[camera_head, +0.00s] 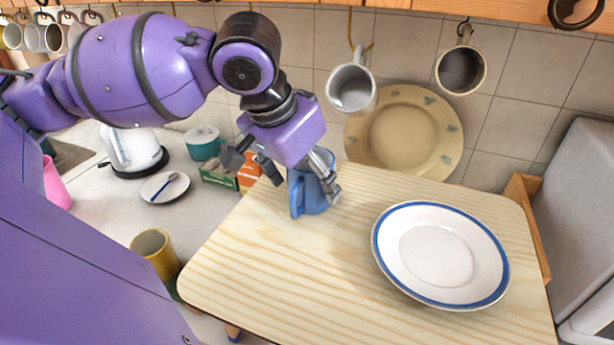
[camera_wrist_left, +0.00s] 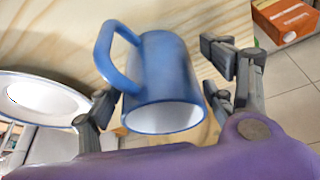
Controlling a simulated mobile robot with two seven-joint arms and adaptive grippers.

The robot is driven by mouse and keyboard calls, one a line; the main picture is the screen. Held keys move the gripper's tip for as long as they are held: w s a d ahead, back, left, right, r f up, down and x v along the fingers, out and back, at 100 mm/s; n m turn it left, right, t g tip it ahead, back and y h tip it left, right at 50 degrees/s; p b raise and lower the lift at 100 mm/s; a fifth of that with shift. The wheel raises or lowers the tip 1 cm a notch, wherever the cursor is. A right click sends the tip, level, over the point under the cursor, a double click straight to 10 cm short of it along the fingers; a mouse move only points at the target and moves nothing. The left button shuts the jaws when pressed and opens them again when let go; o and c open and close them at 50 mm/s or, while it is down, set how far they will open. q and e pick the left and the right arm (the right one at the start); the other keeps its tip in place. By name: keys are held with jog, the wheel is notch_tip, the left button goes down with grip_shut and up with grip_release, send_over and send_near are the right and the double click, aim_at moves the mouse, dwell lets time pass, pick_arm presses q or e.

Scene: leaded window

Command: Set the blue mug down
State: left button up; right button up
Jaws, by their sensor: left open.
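The blue mug (camera_head: 308,197) appears to stand upright on the pale striped wooden tabletop (camera_head: 270,280), near its back left part. My left gripper (camera_head: 300,178) is above it, with open fingers on either side of the mug. In the left wrist view the mug (camera_wrist_left: 166,75) sits between the spread fingers of my left gripper (camera_wrist_left: 160,90). Its mouth faces the gripper and its handle points up and left. A gap shows on the right finger's side; whether the left finger touches the mug I cannot tell. My right gripper is not in view.
A white plate with a blue rim (camera_head: 440,255) lies right of the mug. Behind hang a grey mug (camera_head: 352,88) and another mug (camera_head: 461,70); a beige plate (camera_head: 404,132) leans at the wall. Small boxes (camera_head: 218,175) stand left. The front tabletop is clear.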

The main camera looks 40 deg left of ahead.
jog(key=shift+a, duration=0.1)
pick_arm(q)
jog(key=shift+r, duration=0.45)
jog(key=p+v, duration=0.2)
jog(key=v, duration=0.5)
jog(key=shift+r, duration=0.1)
jog(key=v, duration=0.4)
jog(key=shift+s+r+p, duration=0.15)
jog(key=shift+p, duration=0.25)
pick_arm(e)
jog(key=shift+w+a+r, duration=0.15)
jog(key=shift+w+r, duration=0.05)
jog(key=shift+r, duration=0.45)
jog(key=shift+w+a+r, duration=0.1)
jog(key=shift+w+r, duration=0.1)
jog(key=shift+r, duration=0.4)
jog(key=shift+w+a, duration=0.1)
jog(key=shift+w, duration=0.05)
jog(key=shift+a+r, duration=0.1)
